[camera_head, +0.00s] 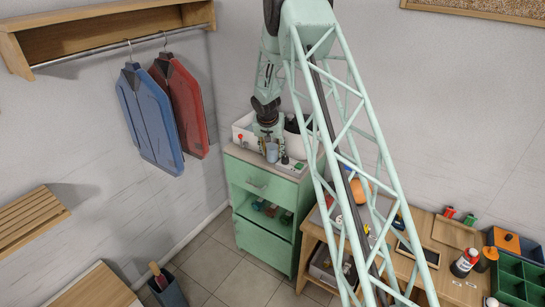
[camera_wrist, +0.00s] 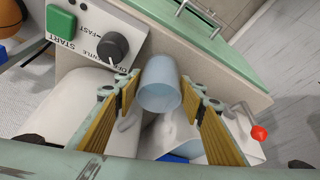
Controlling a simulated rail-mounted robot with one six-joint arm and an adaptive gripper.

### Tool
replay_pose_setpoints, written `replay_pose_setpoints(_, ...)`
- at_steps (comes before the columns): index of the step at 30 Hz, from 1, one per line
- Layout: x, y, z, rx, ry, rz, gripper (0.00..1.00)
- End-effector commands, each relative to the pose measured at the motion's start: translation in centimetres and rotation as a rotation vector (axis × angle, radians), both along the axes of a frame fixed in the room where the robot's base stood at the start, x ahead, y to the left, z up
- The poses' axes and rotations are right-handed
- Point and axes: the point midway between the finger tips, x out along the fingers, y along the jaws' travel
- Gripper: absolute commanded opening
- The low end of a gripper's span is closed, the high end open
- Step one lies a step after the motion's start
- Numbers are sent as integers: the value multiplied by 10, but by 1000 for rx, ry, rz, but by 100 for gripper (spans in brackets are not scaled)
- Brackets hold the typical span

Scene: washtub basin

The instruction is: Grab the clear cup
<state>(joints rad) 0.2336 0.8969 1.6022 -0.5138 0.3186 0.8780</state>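The clear cup, with a pale blue tint, stands near the front edge of the green cabinet's top in the head view (camera_head: 272,153). In the wrist view the cup (camera_wrist: 161,86) shows between the two fingers of my gripper (camera_wrist: 166,95). The gripper is open, with a finger on each side of the cup and a visible gap on both sides. Neither finger clearly touches it. In the head view my gripper is small and its fingers are hard to make out.
A control box with a green START button (camera_wrist: 61,22) and black knob (camera_wrist: 112,46) sits close by. A red-ended lever (camera_wrist: 259,132) is at the right. The green cabinet (camera_head: 265,185) stands in the corner. A wooden bench (camera_head: 455,240) with several items is at the right.

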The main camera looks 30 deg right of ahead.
Motion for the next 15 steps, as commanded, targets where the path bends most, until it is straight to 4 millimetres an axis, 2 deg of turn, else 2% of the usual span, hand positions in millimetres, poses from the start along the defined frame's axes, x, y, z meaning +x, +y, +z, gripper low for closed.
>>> replay_pose_setpoints(6, 3, -3, -12, 1, 1, 0, 37)
replay_pose_setpoints(15, 4, -3, -13, 0, 0, 0, 37)
